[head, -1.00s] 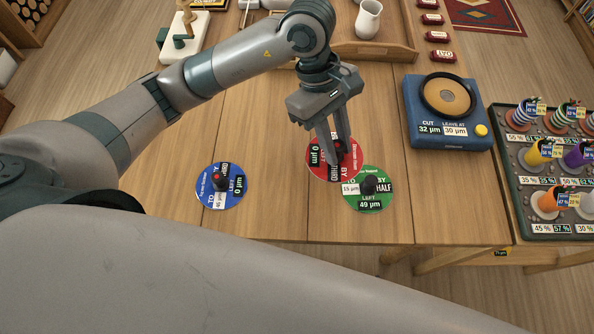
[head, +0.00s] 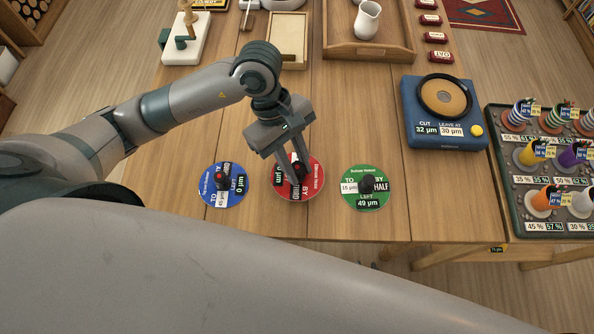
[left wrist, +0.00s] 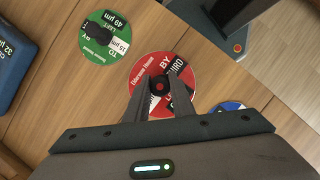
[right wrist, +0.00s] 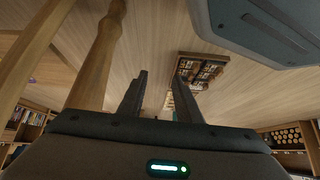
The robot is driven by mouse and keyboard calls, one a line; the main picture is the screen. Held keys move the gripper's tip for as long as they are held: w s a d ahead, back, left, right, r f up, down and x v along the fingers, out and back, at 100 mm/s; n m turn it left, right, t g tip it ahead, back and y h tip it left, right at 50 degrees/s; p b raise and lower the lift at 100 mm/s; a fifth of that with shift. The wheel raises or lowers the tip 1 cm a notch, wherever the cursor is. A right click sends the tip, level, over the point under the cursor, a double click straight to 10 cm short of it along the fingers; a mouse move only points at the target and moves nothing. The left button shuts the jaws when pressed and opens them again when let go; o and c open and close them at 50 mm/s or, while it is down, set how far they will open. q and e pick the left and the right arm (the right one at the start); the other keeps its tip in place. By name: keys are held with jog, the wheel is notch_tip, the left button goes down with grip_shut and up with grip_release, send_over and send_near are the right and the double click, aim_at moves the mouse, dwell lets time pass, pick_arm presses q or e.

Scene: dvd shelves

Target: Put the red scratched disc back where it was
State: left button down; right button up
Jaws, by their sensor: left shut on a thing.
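The red disc (head: 312,182) has white and black labels and a dark centre knob. My left gripper (head: 298,181) is shut on that knob, from above. In the head view the red disc is between the blue disc (head: 210,190) and the green disc (head: 366,200), with bare wood on both sides. The left wrist view shows the red disc (left wrist: 147,72) under my left fingers (left wrist: 160,86), which partly hide it. Whether it touches the table is hard to tell. My right gripper (right wrist: 157,90) is open and empty in the right wrist view, with floor beyond it.
A blue machine (head: 447,137) reading "CUT 32 µm, LEAVE AT 30 µm" stands right of the discs. A wooden tray (head: 340,48) with a white jug (head: 367,20) is behind. Table around the discs is clear.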

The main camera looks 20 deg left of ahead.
pick_arm(q)
jog(key=shift+f, duration=0.4)
notch_tip(320, 180, down, 2)
jog(key=shift+p, duration=0.4)
jog(key=shift+f, duration=0.45)
pick_arm(e)
jog(key=shift+s+d+f, duration=0.1)
jog(key=shift+s+f, duration=0.05)
jog(key=shift+s, duration=0.4)
